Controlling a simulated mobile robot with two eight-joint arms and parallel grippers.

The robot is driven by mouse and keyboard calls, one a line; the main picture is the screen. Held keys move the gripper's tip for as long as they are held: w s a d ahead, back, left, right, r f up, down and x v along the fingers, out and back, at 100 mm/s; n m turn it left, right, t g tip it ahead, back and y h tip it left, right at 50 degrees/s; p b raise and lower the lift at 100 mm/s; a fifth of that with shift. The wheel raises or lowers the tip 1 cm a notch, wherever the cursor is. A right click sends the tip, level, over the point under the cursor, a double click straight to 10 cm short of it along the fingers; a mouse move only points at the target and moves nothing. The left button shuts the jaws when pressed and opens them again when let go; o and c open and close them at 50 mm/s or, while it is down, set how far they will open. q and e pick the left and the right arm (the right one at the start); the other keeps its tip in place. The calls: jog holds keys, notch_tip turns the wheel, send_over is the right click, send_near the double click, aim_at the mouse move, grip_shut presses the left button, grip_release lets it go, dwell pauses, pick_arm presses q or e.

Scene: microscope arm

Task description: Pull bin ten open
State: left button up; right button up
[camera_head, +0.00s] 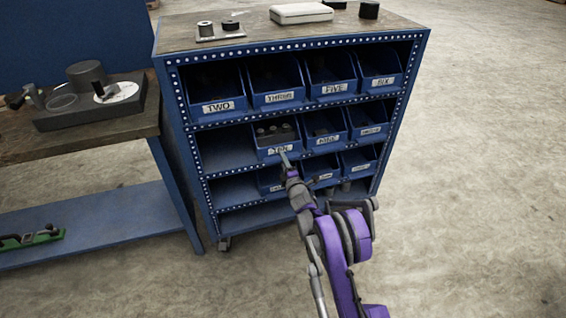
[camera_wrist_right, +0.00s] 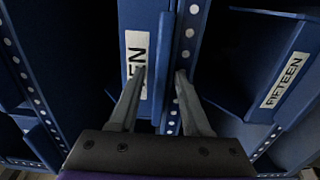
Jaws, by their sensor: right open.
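Bin ten (camera_head: 263,141) is a blue bin with a white label (camera_head: 280,150), on the middle shelf of the blue rack. Several small round items show inside it. In the right wrist view its front (camera_wrist_right: 139,20) stands between and beyond my fingers, its label partly hidden by one finger. My right gripper (camera_head: 285,157) is open at the lower front of bin ten, just below the label. In the right wrist view its two fingers (camera_wrist_right: 161,74) are apart, near the bin's front edge and the dotted shelf rail. I cannot tell whether they touch the bin. My left gripper is not in view.
Bins labelled two (camera_head: 217,105), three (camera_head: 278,97), five (camera_head: 333,88) and six fill the top shelf. Bin fifteen (camera_wrist_right: 268,100) is on a neighbouring shelf. The space left of bin ten is empty. A workbench (camera_head: 75,147) stands left; the floor (camera_head: 470,170) is clear at right.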

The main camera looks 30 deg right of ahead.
grip_shut()
dwell(1.4)
